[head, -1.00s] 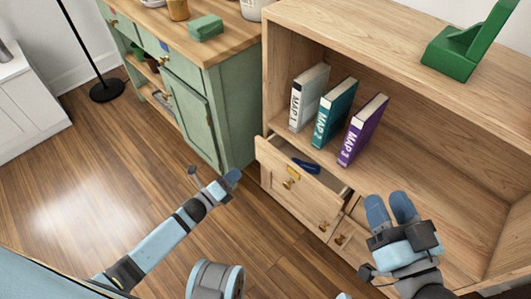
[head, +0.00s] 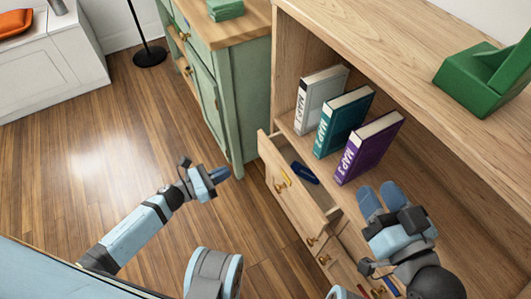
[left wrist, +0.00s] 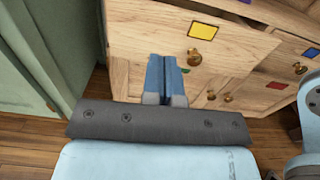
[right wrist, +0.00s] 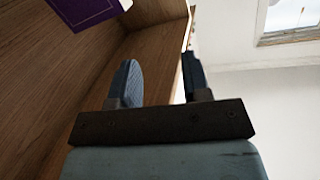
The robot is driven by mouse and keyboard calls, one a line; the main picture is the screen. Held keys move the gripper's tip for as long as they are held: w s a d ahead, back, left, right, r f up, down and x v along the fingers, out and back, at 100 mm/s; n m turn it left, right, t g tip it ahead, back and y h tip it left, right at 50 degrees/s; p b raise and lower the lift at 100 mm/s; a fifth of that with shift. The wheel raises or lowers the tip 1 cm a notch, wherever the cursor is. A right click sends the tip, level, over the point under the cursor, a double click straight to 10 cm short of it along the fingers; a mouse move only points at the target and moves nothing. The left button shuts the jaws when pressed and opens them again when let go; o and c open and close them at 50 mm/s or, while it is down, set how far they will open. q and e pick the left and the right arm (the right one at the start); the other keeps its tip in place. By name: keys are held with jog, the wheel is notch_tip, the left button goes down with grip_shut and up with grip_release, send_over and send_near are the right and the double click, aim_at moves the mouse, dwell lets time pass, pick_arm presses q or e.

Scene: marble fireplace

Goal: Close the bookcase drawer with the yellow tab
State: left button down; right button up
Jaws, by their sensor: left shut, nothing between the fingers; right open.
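The drawer with the yellow tab (head: 281,181) is pulled out at the left end of the wooden bookcase, and a dark blue object (head: 304,172) lies inside it. Its front also shows in the left wrist view with the yellow tab (left wrist: 203,30) and a brass knob (left wrist: 195,58). My left gripper (head: 219,174) is shut and empty, in front of the drawer face, apart from it in the head view. In the left wrist view its fingertips (left wrist: 163,62) point at the face, left of and below the tab. My right gripper (head: 377,198) is open and empty near the bookcase shelf.
Three map books (head: 343,122) stand on the shelf behind the drawer. Smaller drawers with a red tab (left wrist: 276,85) and a blue tab (left wrist: 311,52) are nearby. A green cabinet (head: 232,105) stands left of the bookcase. The floor (head: 120,150) at left is clear.

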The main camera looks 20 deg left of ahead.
jog(key=shift+w, duration=0.15)
pick_arm(q)
jog(key=b, duration=0.2)
send_near(271, 151)
jog(key=b+x, duration=0.1)
jog(key=x, duration=0.5)
jog(key=shift+d, duration=0.2)
jog(key=shift+w+d+r, duration=0.1)
jog(key=shift+w+d, duration=0.35)
jog(key=shift+w, duration=0.05)
pick_arm(e)
jog(key=shift+w+d+f+n, duration=0.3)
jog(key=shift+w+f+n, duration=0.3)
jog(key=shift+n, duration=0.2)
